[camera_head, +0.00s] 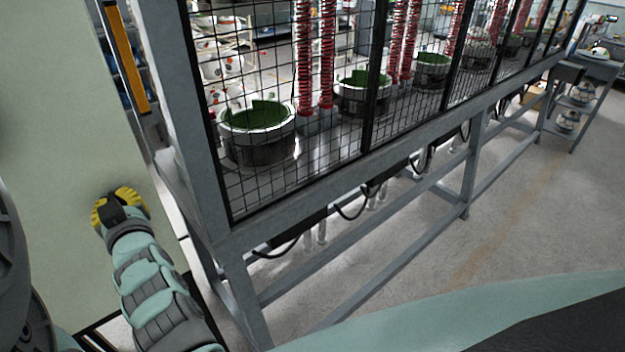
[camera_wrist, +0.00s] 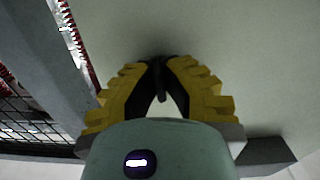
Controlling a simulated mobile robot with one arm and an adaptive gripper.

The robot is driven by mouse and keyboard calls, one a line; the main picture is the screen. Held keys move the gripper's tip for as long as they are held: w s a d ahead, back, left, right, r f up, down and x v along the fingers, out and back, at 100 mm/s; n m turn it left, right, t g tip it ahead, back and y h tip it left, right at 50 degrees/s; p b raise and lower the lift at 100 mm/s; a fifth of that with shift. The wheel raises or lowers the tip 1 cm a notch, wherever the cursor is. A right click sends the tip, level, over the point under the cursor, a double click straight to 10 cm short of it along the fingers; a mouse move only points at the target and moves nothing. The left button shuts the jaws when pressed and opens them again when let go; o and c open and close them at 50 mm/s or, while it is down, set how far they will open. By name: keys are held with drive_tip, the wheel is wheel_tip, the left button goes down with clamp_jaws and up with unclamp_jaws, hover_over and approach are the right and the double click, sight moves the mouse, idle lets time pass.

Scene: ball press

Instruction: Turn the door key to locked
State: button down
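My gripper (camera_head: 119,200) has yellow ridged fingers and is up against a pale green panel (camera_head: 45,150) at the left of the head view. In the wrist view, the fingertips (camera_wrist: 157,66) come together around a small dark, thin piece, which looks like the door key (camera_wrist: 162,92). The gripper appears shut on it at the panel face. The key is mostly hidden by the fingers, and the fingers cover it fully in the head view. I cannot tell its turn angle or any lock marking.
A grey-framed mesh cage (camera_head: 300,185) stands right of the gripper, with red springs (camera_head: 326,50) and round moulds (camera_head: 257,135) inside. Its grey post is close to my arm. A grey side table (camera_head: 590,65) stands far right. The floor (camera_head: 520,220) at right is clear.

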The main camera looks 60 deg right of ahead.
drive_tip(key=shift+f+m, duration=0.1)
drive_tip(key=shift+m, duration=0.6)
drive_tip(key=c, duration=1.1)
unclamp_jaws()
drive_tip(key=v, duration=0.7)
drive_tip(key=shift+s, duration=0.3)
